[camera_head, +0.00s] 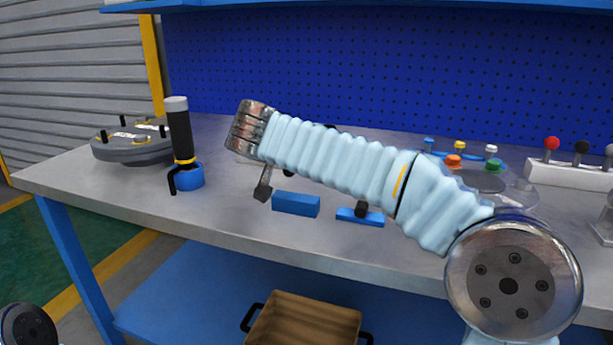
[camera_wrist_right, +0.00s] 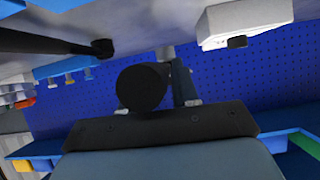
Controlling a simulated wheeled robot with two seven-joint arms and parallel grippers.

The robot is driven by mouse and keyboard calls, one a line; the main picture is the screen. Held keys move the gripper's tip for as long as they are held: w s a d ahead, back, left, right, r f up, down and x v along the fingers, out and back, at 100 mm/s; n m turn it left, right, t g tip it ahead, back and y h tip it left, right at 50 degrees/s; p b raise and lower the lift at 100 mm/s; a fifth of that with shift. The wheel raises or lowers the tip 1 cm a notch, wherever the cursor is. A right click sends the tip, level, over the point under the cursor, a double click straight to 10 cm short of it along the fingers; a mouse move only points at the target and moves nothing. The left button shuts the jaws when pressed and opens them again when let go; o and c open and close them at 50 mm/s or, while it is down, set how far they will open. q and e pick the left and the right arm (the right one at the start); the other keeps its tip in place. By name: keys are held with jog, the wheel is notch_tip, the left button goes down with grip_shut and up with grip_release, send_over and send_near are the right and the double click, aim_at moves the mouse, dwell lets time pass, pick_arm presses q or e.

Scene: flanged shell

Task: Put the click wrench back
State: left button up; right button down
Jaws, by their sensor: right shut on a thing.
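In the right wrist view my right gripper (camera_wrist_right: 168,85) is shut on the click wrench (camera_wrist_right: 140,88). Its black round end faces the camera and hides most of the tool and one finger. In the head view my right arm crosses in front of the bench, and I cannot make out the gripper or the full wrench there. A blue block (camera_head: 295,204) and a flatter blue block (camera_head: 345,215) with a dark piece on it sit on the bench below the arm. My left gripper is not in view.
A black upright tool (camera_head: 180,135) stands in a blue holder (camera_head: 188,178) on the left. Coloured knobs (camera_head: 460,160) and a white lever box (camera_head: 570,174) are on the right. A brown crate (camera_head: 303,325) is below the bench.

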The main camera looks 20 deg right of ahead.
jog(key=shift+d+f, duration=0.2)
jog(key=shift+s+d+f, duration=0.1)
jog(key=shift+d+f, duration=0.05)
jog(key=shift+f, duration=1.55)
jog(key=c, duration=0.8)
grip_release()
jog(key=shift+f, duration=0.1)
jog(key=shift+c, duration=0.2)
jog(key=v, duration=1.2)
jog(key=shift+b, duration=0.45)
